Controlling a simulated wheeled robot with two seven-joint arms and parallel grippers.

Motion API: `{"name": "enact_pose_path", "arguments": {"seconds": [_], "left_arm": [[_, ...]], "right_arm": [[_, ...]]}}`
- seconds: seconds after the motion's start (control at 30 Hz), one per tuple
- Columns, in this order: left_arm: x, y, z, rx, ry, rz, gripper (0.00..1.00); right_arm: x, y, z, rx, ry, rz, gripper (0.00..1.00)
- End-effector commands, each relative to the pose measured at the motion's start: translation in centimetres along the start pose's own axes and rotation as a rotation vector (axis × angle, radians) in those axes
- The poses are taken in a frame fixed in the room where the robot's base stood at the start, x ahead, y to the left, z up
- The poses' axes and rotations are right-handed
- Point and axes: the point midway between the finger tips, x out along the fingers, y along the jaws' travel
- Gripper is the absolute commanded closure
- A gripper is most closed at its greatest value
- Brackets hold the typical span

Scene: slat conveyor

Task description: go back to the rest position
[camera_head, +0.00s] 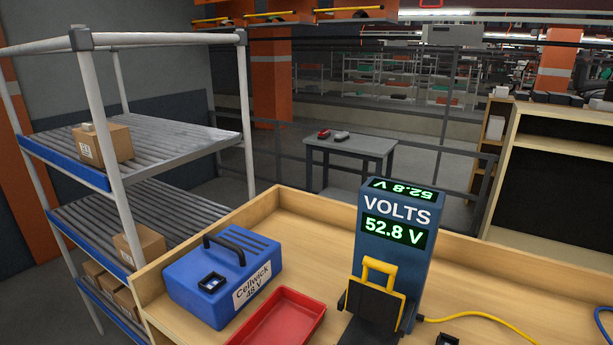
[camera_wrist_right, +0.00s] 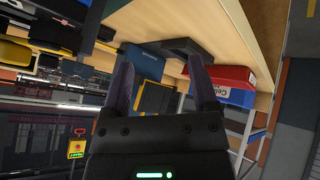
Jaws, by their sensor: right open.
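My right gripper (camera_wrist_right: 160,62) shows in the right wrist view with its two dark fingers spread apart and nothing between them. It does not show in the head view. My left gripper is in neither view. In the head view, a blue voltmeter (camera_head: 393,270) reading 52.8 V stands on the wooden bench (camera_head: 500,295). A black piece with a yellow handle (camera_head: 378,268) stands against its front. A blue Cellwick 48 V box (camera_head: 215,305) with a black handle sits at the bench's left. A red tray (camera_head: 280,318) lies beside it.
A rack (camera_head: 150,155) with roller shelves and cardboard boxes (camera_head: 105,146) stands left of the bench. A yellow cable (camera_head: 480,321) runs right from the voltmeter. A grey table (camera_head: 350,147) stands behind a railing. A wooden shelf unit (camera_head: 530,120) stands at the right.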

Motion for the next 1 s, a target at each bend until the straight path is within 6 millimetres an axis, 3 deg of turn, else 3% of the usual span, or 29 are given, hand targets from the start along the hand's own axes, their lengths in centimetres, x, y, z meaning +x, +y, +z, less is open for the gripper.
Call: {"name": "enact_pose_path", "arguments": {"seconds": [0.03, 0.17, 0.3, 0.47, 0.57, 0.6, 0.67, 0.7, 0.8, 0.9, 1.0], "left_arm": [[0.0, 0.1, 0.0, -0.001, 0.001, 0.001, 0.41], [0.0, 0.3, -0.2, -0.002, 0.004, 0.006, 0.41], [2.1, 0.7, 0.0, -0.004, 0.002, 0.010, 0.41], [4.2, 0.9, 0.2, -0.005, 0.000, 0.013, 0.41], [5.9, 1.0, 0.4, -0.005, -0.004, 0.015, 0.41], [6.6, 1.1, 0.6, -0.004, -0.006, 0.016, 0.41], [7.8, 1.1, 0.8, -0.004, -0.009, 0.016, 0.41], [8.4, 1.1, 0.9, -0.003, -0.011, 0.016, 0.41], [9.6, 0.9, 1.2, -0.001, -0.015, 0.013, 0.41], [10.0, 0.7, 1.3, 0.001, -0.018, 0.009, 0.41], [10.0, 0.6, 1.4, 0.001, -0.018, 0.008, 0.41]], "right_arm": [[-0.3, -1.6, 2.0, 0.082, -0.098, -0.060, 0.24], [-2.4, -6.0, 7.0, 0.279, -0.374, -0.218, 0.24], [4.6, -8.4, 11.0, 0.256, -0.409, -0.219, 0.24], [11.3, -11.7, 17.2, 0.238, -0.451, -0.231, 0.24], [15.1, -14.2, 22.8, 0.224, -0.488, -0.239, 0.24], [16.4, -15.3, 25.5, 0.218, -0.504, -0.243, 0.24], [17.9, -16.8, 29.8, 0.206, -0.531, -0.250, 0.24], [18.4, -17.7, 32.5, 0.199, -0.547, -0.254, 0.24], [18.6, -19.2, 37.7, 0.186, -0.575, -0.261, 0.24], [18.1, -19.8, 40.5, 0.177, -0.590, -0.265, 0.24], [17.8, -19.9, 41.3, 0.174, -0.594, -0.267, 0.24]]}}
